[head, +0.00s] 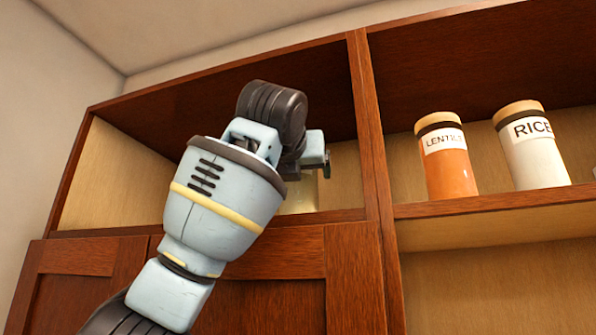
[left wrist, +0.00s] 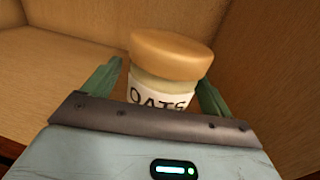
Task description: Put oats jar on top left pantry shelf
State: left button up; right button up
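The oats jar (left wrist: 158,92), with a tan lid and a white OATS label, is between the fingers of my left gripper (left wrist: 158,78) in the left wrist view. The left finger shows a gap to the jar; the right finger is close beside it, and contact there is unclear. In the head view my left arm reaches into the top left pantry shelf (head: 120,182) and hides most of the jar; a pale part of it (head: 301,196) shows below the gripper. The jar's base is hidden by the gripper and shelf edge. My right gripper is not in view.
A wooden divider (head: 372,150) stands just right of my left gripper. Beyond it, a lentils jar (head: 449,172) and a rice jar (head: 533,160) stand on the right shelf (head: 490,206). Closed cabinet doors (head: 80,285) are below. The left side of the top left compartment is clear.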

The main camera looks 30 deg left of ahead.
pick_arm(q)
jog(key=shift+w, duration=0.1)
jog(key=v, duration=1.2)
jog(key=shift+d, duration=0.1)
dwell(0.3)
